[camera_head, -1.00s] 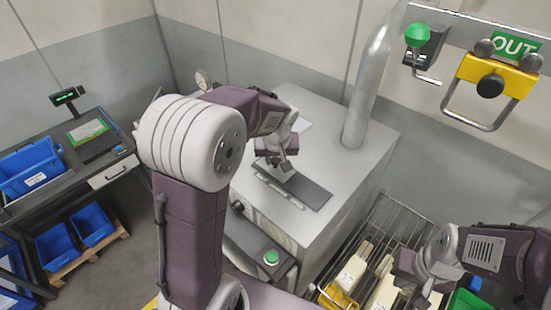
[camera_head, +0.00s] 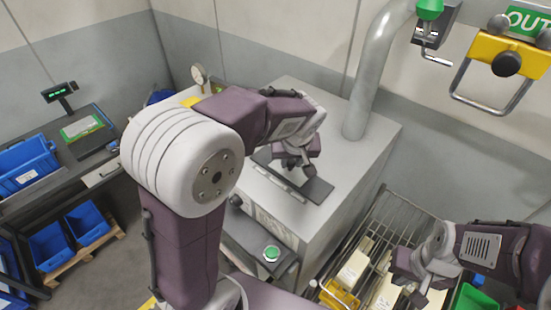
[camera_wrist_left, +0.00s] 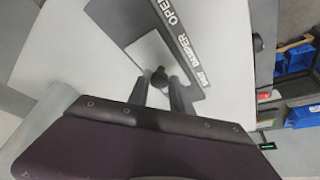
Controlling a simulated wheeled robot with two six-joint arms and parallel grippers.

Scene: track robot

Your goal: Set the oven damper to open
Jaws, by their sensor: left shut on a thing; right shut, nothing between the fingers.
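The oven damper is a dark flat plate (camera_head: 318,191) on top of the grey oven (camera_head: 345,135), partly hidden by my left gripper. In the left wrist view, a label strip (camera_wrist_left: 184,42) reads OPEN at its upper end and DAMPER further down. A small dark knob (camera_wrist_left: 159,76) stands between the fingertips of my left gripper (camera_wrist_left: 160,84), beside the strip, nearer the word DAMPER. In the head view my left gripper (camera_head: 299,170) is low over the plate, shut on the knob. My right gripper (camera_head: 425,297) is shut and empty, over the rack at lower right.
A thick pipe (camera_head: 376,80) rises from the oven's back right. A wire rack (camera_head: 385,222) holding pale boxes stands right of the oven. Wall hooks and an OUT sign (camera_head: 527,20) are at upper right.

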